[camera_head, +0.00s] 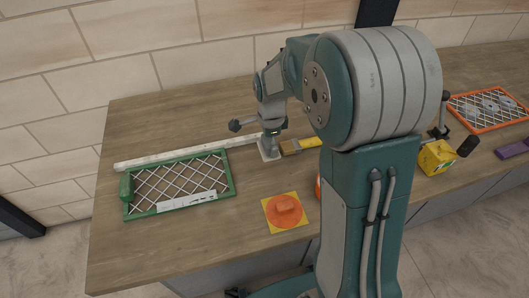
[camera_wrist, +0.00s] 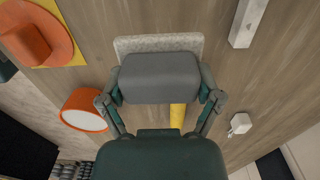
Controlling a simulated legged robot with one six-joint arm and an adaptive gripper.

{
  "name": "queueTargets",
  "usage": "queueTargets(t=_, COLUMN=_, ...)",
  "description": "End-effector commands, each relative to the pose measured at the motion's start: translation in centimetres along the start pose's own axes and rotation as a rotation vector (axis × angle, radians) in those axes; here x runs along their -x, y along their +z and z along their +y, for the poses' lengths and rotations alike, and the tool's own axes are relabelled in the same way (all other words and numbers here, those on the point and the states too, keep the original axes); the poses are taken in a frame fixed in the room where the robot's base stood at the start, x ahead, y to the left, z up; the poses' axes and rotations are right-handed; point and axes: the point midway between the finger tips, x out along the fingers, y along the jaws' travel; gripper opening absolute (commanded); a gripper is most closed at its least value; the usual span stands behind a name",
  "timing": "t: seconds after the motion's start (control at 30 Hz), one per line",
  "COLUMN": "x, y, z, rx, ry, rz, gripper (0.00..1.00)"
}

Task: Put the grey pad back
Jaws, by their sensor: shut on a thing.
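My gripper (camera_head: 269,133) is shut on the grey pad (camera_wrist: 160,78), a rounded grey block, with a finger at each side in the wrist view. In the head view the pad (camera_head: 269,147) hangs below the fingers, small and partly hidden. A pale speckled plate (camera_wrist: 150,43) shows behind the pad in the wrist view, and the plate (camera_head: 266,156) lies on the wooden counter under it in the head view. I cannot tell whether pad and plate touch.
A yellow-handled brush (camera_head: 300,145) lies close right of my gripper. A green-framed mesh (camera_head: 180,186) and a white strip (camera_head: 190,151) lie left. An orange piece (camera_head: 284,211) sits on a yellow square in front. An orange cup (camera_wrist: 84,110) stands nearby. My arm hides the counter's middle.

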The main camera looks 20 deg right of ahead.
Motion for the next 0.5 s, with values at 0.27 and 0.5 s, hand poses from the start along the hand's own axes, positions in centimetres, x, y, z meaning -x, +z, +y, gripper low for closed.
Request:
queueTargets(t=0.27, x=-2.0, y=1.4, z=-0.8, rx=0.001, ry=0.001, rz=-0.001, gripper=0.26)
queueTargets(t=0.5, x=-4.5, y=1.4, z=-0.8, rx=-0.001, ry=-0.001, rz=0.0, gripper=0.26)
